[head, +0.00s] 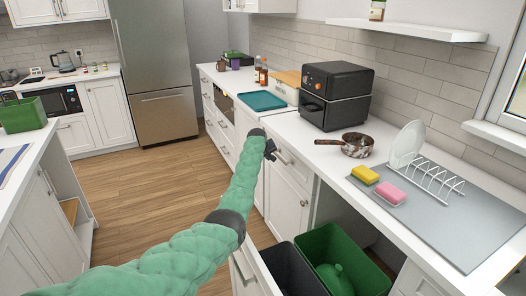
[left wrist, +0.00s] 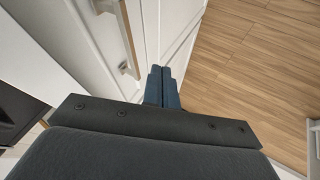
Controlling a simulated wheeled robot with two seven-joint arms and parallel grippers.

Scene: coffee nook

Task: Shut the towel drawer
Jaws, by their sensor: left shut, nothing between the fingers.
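My left gripper (head: 270,148) reaches forward beside the right-hand counter, by a white drawer front (head: 291,168) with a bar handle. The fingertips are shut and empty in the left wrist view (left wrist: 163,72), close to white cabinet fronts (left wrist: 172,20). A bar handle (left wrist: 128,68) shows left of the fingers there. The drawer by the gripper looks flush with the counter in the head view, though my arm hides part of it. No towel shows in a drawer, so I cannot tell which front is the towel drawer. My right gripper is out of view.
A pull-out with a black bin (head: 290,268) and a green bin (head: 335,250) stands open at the bottom. The counter holds a black oven (head: 337,95), a pan (head: 357,145) and a dish rack (head: 436,180). Clear wooden floor (head: 150,185) lies left of my arm.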

